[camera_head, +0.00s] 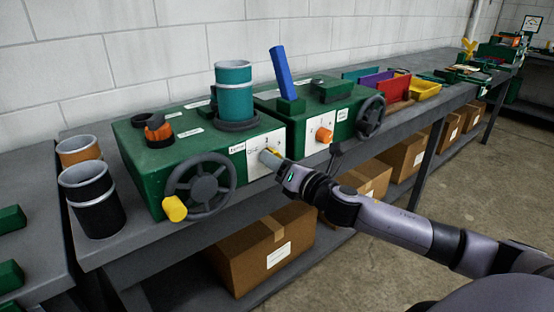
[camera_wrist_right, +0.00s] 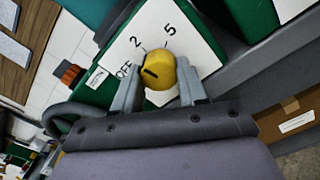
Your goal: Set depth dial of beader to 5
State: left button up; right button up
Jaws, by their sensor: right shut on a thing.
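The beader (camera_head: 150,185) is a green box machine on the bench with a dark handwheel on its front. Its depth dial (camera_wrist_right: 158,72) is a round yellow knob on a white plate (camera_wrist_right: 190,30) marked OFF, 2 and 5. The black line on the dial points toward OFF. In the head view only a sliver of the yellow dial (camera_head: 273,151) shows. My right gripper (camera_head: 270,158) is at the front plate, shut on the dial. In the wrist view its fingers (camera_wrist_right: 160,88) stand on either side of the knob. My left gripper is not in view.
The handwheel (camera_head: 200,187) with a yellow handle is left of the dial. A second green machine (camera_head: 310,125) with an orange knob (camera_head: 324,135) stands at the right. Dark and orange cylinders stand at the left. Cardboard boxes (camera_head: 262,255) are under the bench.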

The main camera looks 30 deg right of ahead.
jog(key=shift+r+m+p, duration=0.1)
jog(key=shift+m+p, duration=2.55)
jog(key=shift+m, duration=4.45)
jog(key=o, duration=1.1)
jog(key=shift+c, duration=0.2)
jog(key=s, duration=0.7)
jog(key=shift+d+b, duration=0.2)
jog(key=shift+b, duration=0.1)
jog(key=shift+s+f+m, duration=0.1)
jog(key=shift+f+m, duration=0.1)
jog(key=shift+m, duration=0.1)
